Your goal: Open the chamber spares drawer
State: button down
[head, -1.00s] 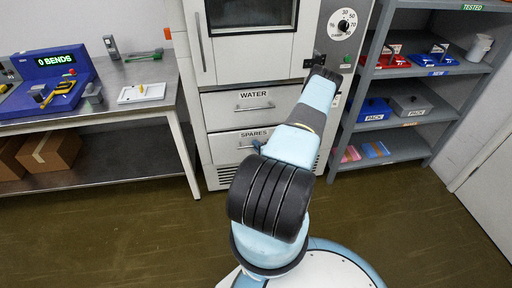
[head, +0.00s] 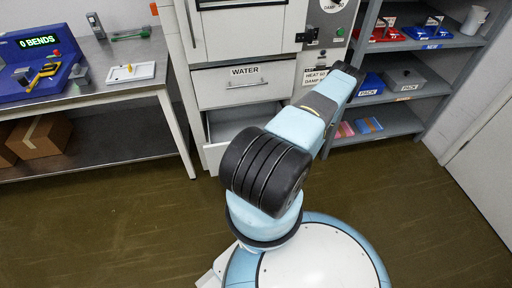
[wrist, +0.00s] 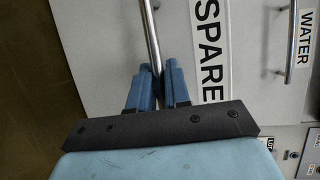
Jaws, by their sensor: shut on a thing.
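The spares drawer (head: 232,116) stands pulled out below the water drawer in the head view, with its grey inside showing from above. In the wrist view I see its white front (wrist: 95,40), the black-on-white SPARES label (wrist: 210,50) and its metal bar handle (wrist: 150,35). My gripper (wrist: 157,78) is shut on this handle, its blue fingers on either side of the bar. In the head view my arm hides the gripper, the handle and part of the drawer.
The shut water drawer (head: 244,85) is just above. A shelf unit (head: 405,125) with packs and trays stands close on the right. A metal bench (head: 120,88) stands on the left. The floor (head: 110,225) in front is clear.

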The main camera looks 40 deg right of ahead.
jog(key=shift+s+a+f, duration=0.1)
jog(key=shift+s+a, duration=0.5)
jog(key=shift+s, duration=0.2)
jog(key=c, duration=1.4)
grip_release()
jog(key=shift+c, duration=0.2)
jog(key=shift+d, duration=0.1)
